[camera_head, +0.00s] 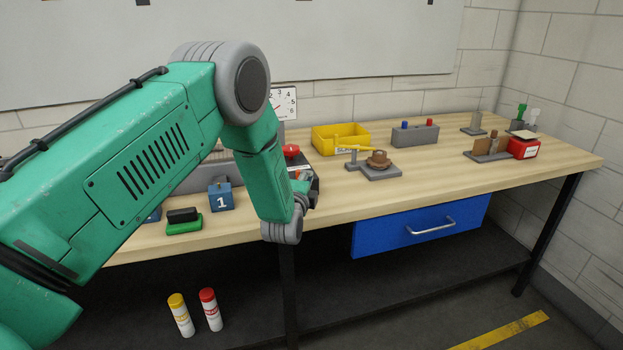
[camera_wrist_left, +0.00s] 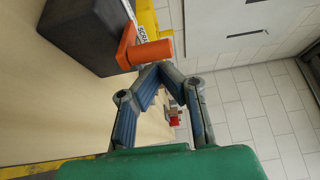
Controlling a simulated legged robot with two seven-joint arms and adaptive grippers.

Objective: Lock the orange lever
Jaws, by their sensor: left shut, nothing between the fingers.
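The orange lever (camera_wrist_left: 146,50) shows in the left wrist view, with a rounded handle on an upright plate against a dark grey block (camera_wrist_left: 82,32). In the head view I cannot make the lever out behind my left arm. My left gripper (camera_wrist_left: 160,70) is shut and empty. Its fingertips are close to the lever's handle in the picture; I cannot tell whether they touch it. In the head view the left fingers are mostly hidden by my wrist. My right gripper is not in view.
A red button (camera_head: 291,150) is beside my left forearm. A yellow bin (camera_head: 340,138), a grey block with blue and red knobs (camera_head: 415,136) and a small fixture (camera_head: 379,170) stand on the wooden bench (camera_head: 440,185). A blue cube (camera_head: 221,197) is left of my wrist.

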